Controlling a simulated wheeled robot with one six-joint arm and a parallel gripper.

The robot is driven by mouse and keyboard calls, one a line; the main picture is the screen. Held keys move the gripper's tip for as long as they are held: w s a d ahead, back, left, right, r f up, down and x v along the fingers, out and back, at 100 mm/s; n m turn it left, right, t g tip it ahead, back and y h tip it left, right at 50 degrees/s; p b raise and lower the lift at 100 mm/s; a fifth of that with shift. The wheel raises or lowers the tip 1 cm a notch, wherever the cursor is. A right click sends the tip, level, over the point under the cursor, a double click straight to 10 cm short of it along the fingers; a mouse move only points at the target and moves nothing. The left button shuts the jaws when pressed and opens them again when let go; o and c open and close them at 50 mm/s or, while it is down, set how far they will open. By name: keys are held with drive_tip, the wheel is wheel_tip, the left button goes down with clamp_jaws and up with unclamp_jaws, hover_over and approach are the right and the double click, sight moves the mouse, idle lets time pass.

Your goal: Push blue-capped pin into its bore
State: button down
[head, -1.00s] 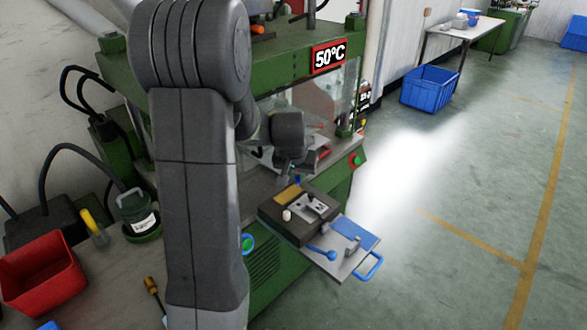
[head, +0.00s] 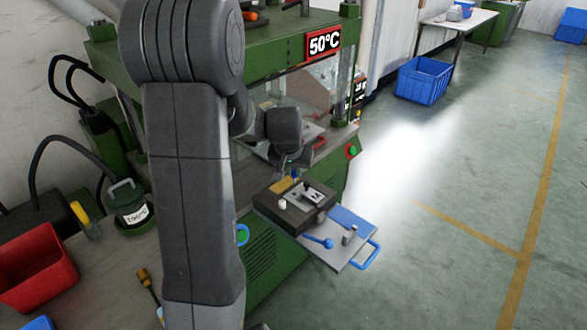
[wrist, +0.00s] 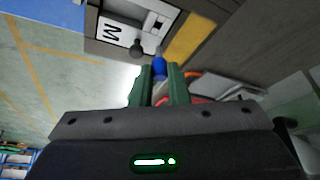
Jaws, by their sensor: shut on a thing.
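The blue-capped pin (wrist: 158,65) shows its blue end between the green fingertips of my gripper (wrist: 159,84) in the wrist view. My gripper is shut on it. The dark mould block (wrist: 101,40) lies just beyond, with a light plate marked M (wrist: 113,32) and a dark round knob (wrist: 137,48). In the head view the mould block (head: 270,205) sits at the front of the green press, and my gripper is just behind it, its fingertips hard to make out. I cannot make out the pin's bore, or whether the pin is in line with it.
A small white post (head: 282,204) stands on the mould block. A tray with a blue handle (head: 366,256) and a blue-knobbed lever (head: 327,243) stick out in front. The press frame (head: 278,65) rises behind.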

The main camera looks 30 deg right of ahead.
sight(294, 182)
drive_tip(key=shift+f+b, duration=2.4)
drive_tip(key=shift+f, duration=0.75)
drive_tip(key=c, duration=1.3)
unclamp_jaws()
drive_tip(key=shift+r, duration=0.1)
drive_tip(key=v, duration=1.3)
drive_tip(key=shift+a+r, duration=0.1)
drive_tip(key=shift+r, duration=0.25)
drive_tip(key=shift+f, duration=0.1)
drive_tip(key=x, duration=1.3)
drive_tip(key=shift+w+p, duration=0.1)
drive_tip(key=shift+p, duration=0.3)
drive_tip(key=shift+r, duration=0.35)
